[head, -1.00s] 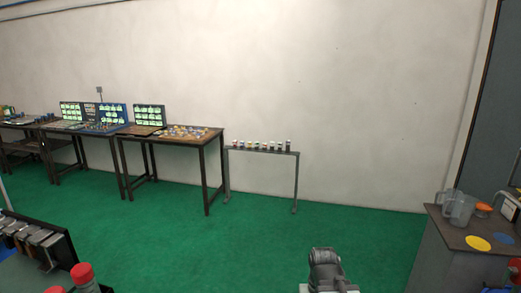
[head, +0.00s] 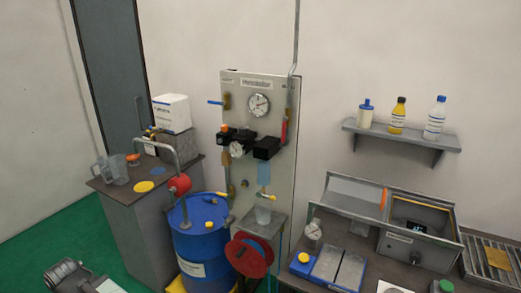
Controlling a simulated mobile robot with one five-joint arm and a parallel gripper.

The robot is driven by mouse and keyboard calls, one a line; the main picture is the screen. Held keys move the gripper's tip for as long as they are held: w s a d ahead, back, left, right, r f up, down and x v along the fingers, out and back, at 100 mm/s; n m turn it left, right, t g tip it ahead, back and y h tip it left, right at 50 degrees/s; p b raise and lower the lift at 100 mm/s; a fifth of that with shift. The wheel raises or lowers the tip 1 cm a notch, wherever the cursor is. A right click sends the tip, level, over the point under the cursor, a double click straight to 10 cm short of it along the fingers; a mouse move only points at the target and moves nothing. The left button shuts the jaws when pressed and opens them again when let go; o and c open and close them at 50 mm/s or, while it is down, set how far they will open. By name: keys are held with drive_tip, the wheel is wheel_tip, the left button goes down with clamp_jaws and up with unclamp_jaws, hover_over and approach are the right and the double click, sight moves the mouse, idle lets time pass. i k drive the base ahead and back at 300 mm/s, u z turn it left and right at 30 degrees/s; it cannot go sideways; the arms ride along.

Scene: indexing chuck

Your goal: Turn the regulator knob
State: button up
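The regulator stands on a pale upright panel (head: 281,88) in the head view's middle. It looks like a black body (head: 243,136) with a small round gauge (head: 237,149) on its front. A small orange part (head: 224,128) at its upper left may be the knob, but it is too small to be sure. A larger round gauge (head: 259,105) sits above. A grey piece of my own arm shows at the bottom left, well apart from the panel. I cannot make out my gripper's fingers.
A blue drum (head: 201,246) and a red hose reel (head: 249,254) stand before the panel. A cabinet (head: 143,225) with jugs is to the left. A bench (head: 348,240) with an open metal box (head: 419,226) is to the right, under a bottle shelf (head: 401,139). Green floor is free at left.

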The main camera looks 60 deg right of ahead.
sight(243, 130)
drive_tip(key=z, duration=1.3)
drive_tip(key=k, duration=1.2)
drive_tip(key=u, duration=0.7)
drive_tip(key=i, duration=0.85)
drive_tip(key=u, duration=0.55)
drive_tip(key=i, duration=0.95)
drive_tip(key=z, duration=0.55)
